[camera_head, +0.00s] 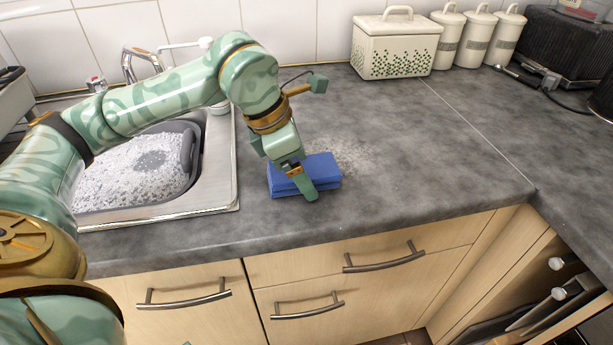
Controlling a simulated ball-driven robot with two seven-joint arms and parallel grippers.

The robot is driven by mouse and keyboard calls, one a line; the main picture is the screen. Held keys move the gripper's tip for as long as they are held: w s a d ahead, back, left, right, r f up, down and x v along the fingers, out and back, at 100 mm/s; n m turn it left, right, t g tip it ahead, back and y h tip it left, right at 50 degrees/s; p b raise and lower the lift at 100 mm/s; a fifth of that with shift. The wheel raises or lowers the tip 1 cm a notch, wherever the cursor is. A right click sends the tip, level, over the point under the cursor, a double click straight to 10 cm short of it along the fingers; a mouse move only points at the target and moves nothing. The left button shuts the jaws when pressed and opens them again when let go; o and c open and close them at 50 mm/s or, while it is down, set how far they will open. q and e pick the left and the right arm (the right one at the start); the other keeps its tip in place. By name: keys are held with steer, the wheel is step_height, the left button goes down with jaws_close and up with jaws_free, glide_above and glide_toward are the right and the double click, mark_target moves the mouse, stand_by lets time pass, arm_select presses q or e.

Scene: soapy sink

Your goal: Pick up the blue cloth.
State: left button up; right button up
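The blue cloth (325,172) is a folded, flat block on the grey counter, to the right of the sink. My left gripper (299,184) points down at the cloth's left part, with one green finger in front of its near side. The other finger is hidden behind the hand and the cloth, so I cannot tell whether the gripper is closed on it. The cloth appears to rest on the counter. My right gripper is not in view.
The sink (222,185), with foamy water, lies on the left under my arm. A patch of suds (345,155) is behind the cloth. A cream box (395,47) and several white canisters (476,37) stand at the back.

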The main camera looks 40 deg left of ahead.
mark_target(310, 168)
arm_select(q)
steer(key=shift+s+r, duration=0.1)
steer(key=c, duration=1.1)
steer(key=shift+o, duration=0.2)
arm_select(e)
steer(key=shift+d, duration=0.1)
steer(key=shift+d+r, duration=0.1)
